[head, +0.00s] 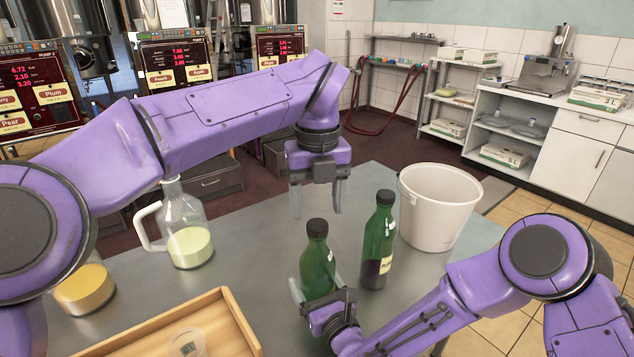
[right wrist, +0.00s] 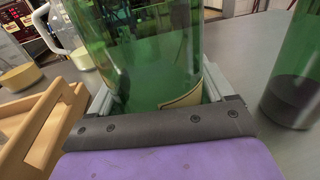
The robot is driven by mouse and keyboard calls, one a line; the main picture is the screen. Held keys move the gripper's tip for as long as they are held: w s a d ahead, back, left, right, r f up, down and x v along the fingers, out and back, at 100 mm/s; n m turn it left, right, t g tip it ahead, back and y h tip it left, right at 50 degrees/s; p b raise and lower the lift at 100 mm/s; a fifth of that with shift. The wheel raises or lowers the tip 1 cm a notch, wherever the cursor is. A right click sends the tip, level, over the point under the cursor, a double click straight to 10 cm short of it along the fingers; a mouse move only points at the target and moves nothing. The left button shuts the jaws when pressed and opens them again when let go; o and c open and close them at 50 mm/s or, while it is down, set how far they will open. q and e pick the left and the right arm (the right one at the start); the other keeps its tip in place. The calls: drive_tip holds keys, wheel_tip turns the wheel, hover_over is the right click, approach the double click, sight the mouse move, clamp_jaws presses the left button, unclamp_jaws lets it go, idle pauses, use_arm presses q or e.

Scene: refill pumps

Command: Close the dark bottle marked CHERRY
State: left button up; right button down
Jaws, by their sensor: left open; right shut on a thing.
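A green bottle (head: 318,264) with a dark top stands on the grey table, and my right gripper (head: 319,291) is shut around its body. In the right wrist view the held bottle (right wrist: 150,60) shows the edge of a cream label, whose writing I cannot read. A second green bottle (head: 384,225) with a dark top stands upright to its right, with dark liquid and a small label I cannot read surely. I cannot tell which bottle is marked CHERRY. My left gripper (head: 317,205) is open and empty, pointing down just above the held bottle's top.
A white bucket (head: 437,210) stands behind the second bottle. A glass jug (head: 186,235) with pale liquid and a container of yellow liquid (head: 84,287) stand at left. A wooden tray (head: 235,312) lies at the front. Pump displays (head: 178,62) stand beyond the table.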

sight(318, 224)
use_arm(q)
drive_tip(key=shift+f, duration=1.9)
drive_tip(key=c, duration=1.1)
drive_tip(key=shift+c, duration=0.2)
drive_tip(key=o, duration=1.2)
drive_tip(key=shift+o, duration=0.2)
